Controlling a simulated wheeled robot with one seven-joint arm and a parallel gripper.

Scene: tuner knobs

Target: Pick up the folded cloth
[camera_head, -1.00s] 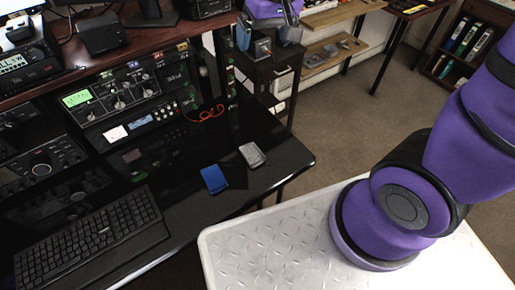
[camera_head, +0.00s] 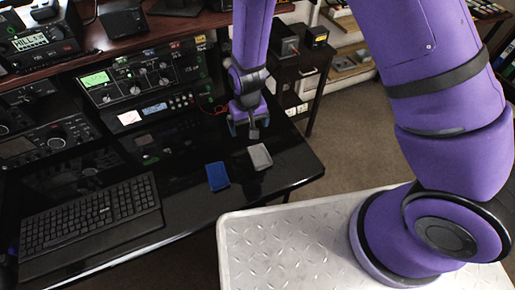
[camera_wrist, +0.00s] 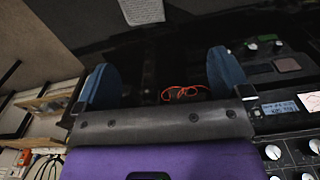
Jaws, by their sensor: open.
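A small light-grey flat piece (camera_head: 260,157), which looks like the folded cloth, lies on the black desk near its right front edge. Part of it, pale with fine lines, shows at the top of the wrist view (camera_wrist: 140,10). My gripper (camera_head: 250,130) hangs pointing down just behind it in the head view, apart from it. In the wrist view my gripper (camera_wrist: 165,78) has its two blue fingers wide apart with nothing held between them.
A blue flat item (camera_head: 217,176) lies just left of the grey piece. A black keyboard (camera_head: 90,217) is farther left. Radio units (camera_head: 145,80) stand behind. A red cord (camera_wrist: 183,92) lies on the desk. The pale textured surface (camera_head: 290,245) under my arm is in front.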

